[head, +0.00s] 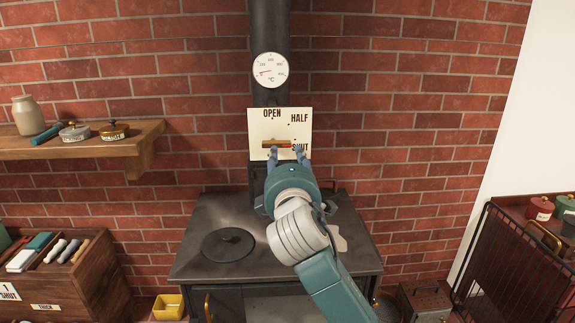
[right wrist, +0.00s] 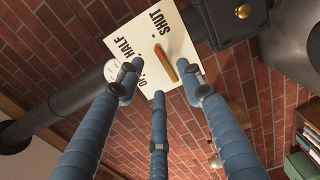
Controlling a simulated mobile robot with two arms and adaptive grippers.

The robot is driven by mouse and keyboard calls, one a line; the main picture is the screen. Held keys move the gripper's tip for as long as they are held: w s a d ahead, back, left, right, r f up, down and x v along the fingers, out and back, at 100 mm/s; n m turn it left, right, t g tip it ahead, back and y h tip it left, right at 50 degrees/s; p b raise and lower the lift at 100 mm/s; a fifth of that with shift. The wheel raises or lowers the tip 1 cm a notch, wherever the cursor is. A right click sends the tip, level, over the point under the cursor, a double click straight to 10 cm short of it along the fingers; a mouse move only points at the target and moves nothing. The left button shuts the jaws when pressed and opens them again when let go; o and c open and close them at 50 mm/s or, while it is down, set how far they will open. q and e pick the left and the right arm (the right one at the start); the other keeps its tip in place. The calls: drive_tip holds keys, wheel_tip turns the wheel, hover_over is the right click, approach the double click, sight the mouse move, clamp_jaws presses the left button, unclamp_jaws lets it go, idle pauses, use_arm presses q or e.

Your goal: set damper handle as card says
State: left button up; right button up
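The damper handle (head: 272,144) is a brass bar with a red end on a cream dial plate (head: 263,124) marked OPEN, HALF and SHUT. The bar lies level, its red end toward SHUT. The handle also shows in the right wrist view (right wrist: 170,58). My right gripper (head: 286,150) is in front of the plate's lower part, close to the handle. In the right wrist view its fingers (right wrist: 158,82) are spread apart, and one fingertip overlaps the handle's near end; contact cannot be told. A card (head: 9,291) at lower left, partly cut off, reads SHUT. My left gripper is not seen.
The plate is on a black flue pipe (head: 270,25) with a round gauge (head: 270,70) above it. A dark stove (head: 205,262) stands below. A wooden shelf (head: 145,133) with jars is at left. A wooden box (head: 70,285) is at lower left, a black rack (head: 500,262) at right.

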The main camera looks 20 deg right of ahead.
drive_tip(key=shift+v, duration=1.6)
drive_tip(key=shift+f, duration=0.1)
